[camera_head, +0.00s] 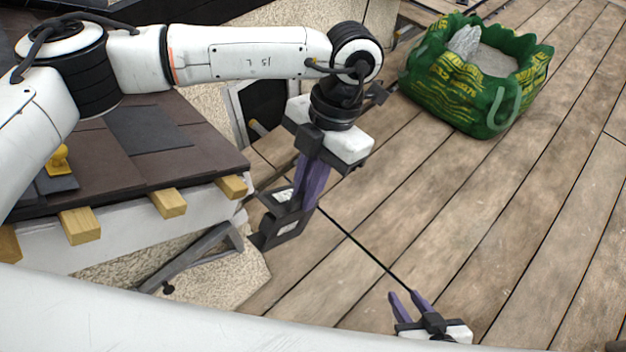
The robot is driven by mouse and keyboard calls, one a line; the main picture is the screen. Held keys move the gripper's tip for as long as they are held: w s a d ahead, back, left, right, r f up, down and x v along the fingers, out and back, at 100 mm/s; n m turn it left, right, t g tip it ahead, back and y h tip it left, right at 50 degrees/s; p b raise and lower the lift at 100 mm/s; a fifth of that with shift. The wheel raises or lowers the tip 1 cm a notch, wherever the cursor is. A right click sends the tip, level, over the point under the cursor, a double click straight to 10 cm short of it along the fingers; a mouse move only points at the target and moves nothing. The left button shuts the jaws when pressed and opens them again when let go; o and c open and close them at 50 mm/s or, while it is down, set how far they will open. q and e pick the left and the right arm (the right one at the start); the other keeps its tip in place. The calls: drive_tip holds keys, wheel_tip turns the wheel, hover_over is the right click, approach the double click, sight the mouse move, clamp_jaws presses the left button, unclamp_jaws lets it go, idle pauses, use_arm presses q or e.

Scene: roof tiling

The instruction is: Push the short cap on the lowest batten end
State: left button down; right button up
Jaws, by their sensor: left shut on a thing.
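Several pale wooden batten ends stick out from under the roof edge. The rightmost batten end (232,187) is nearest my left gripper; others show in the middle (168,203) and further left (80,226). My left gripper (304,205) points down, to the right of the rightmost end and apart from it. Its purple fingers are shut on a dark grey angular piece with a pale label, which looks like the short cap (285,228). The fingers partly cover it. My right gripper (407,296) is at the bottom, its fingers apart and empty.
Dark tiles (150,128) cover the roof at left, with a yellow-handled tool (57,160) on it. A grey metal bracket (205,255) runs below the eaves. A green bag (470,85) of rubble stands at the back on the deck. The wooden deck (490,220) at right is clear.

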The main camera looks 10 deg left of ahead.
sight(285, 193)
use_arm(q)
drive_tip(key=shift+w+a+f+b, duration=0.1)
drive_tip(key=shift+w+a+f, duration=0.1)
drive_tip(key=shift+a+f, duration=0.3)
drive_tip(key=shift+w+a+f+b, duration=0.15)
drive_tip(key=shift+w+a, duration=0.1)
drive_tip(key=shift+a, duration=0.45)
drive_tip(key=shift+w+a+f+b, duration=0.1)
drive_tip(key=shift+w+a+f, duration=0.1)
drive_tip(key=shift+a+f, duration=0.3)
drive_tip(key=w+a, duration=0.2)
drive_tip(key=a, duration=0.1)
drive_tip(key=shift+w+r, duration=0.15)
drive_tip(key=shift+r, duration=0.05)
drive_tip(key=shift+w+a+f+b, duration=0.1)
drive_tip(key=shift+w+a+b, duration=0.3)
drive_tip(key=shift+w+b, duration=0.1)
drive_tip(key=shift+w+a+b, duration=0.3)
drive_tip(key=shift+w+a, duration=0.1)
drive_tip(key=shift+a, duration=0.2)
drive_tip(key=shift+w+a, duration=0.25)
drive_tip(key=shift+a, duration=0.05)
idle(0.3)
drive_tip(key=shift+w+a+b, duration=0.35)
drive_tip(key=shift+a, duration=0.05)
idle(1.1)
drive_tip(key=c, duration=1.7)
unclamp_jaws()
drive_tip(key=shift+c, duration=0.2)
